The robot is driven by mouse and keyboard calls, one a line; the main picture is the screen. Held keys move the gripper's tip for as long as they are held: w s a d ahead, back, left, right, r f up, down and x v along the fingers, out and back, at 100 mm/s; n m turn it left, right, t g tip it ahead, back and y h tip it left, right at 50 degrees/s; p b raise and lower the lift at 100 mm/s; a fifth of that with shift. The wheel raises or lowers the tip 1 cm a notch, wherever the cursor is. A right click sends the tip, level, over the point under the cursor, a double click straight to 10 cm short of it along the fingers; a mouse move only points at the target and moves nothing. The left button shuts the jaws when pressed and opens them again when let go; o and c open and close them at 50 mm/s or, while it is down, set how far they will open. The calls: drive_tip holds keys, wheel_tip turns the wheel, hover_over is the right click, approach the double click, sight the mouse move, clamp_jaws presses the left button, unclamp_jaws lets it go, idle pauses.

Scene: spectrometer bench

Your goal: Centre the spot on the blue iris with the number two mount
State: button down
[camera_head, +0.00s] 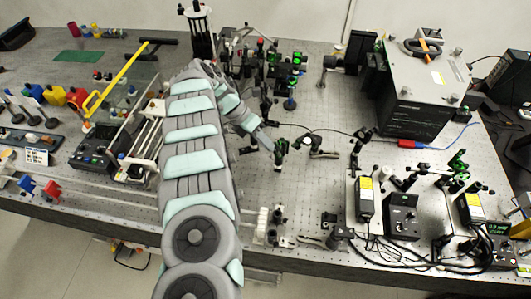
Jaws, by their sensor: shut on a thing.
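My gripper (271,147) points down and to the right near the middle of the bench. Its small tips meet the left side of a dark post mount (281,147) with a green mark and are shut on a small part there, probably its knob. I cannot read a number on this mount. A post with a blue collar (290,104), possibly the blue iris, stands farther back. Bright green patches show on the optics (297,58) behind it. I cannot tell where the spot lies on the iris.
A large grey instrument box (428,85) stands at the back right. Laser modules and cables, with a small display (498,229), crowd the front right. Dark optics (316,147) stand just right of my gripper. Coloured holders (77,97) and a yellow handle (115,80) lie left of my arm.

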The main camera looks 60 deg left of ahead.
drive_tip(key=shift+a+f+b, duration=0.4)
drive_tip(key=shift+b, duration=3.15)
drive_tip(key=shift+d+r+h+b, duration=0.15)
drive_tip(key=shift+h+b, duration=0.25)
drive_tip(key=shift+b, duration=0.75)
drive_tip(key=shift+s+r+b, duration=0.15)
drive_tip(key=shift+r+b, duration=0.15)
drive_tip(key=shift+r, duration=0.1)
drive_tip(key=c, duration=1.6)
unclamp_jaws()
drive_tip(key=shift+s, duration=0.2)
drive_tip(key=shift+o, duration=1.2)
drive_tip(key=shift+w+d+f, duration=0.1)
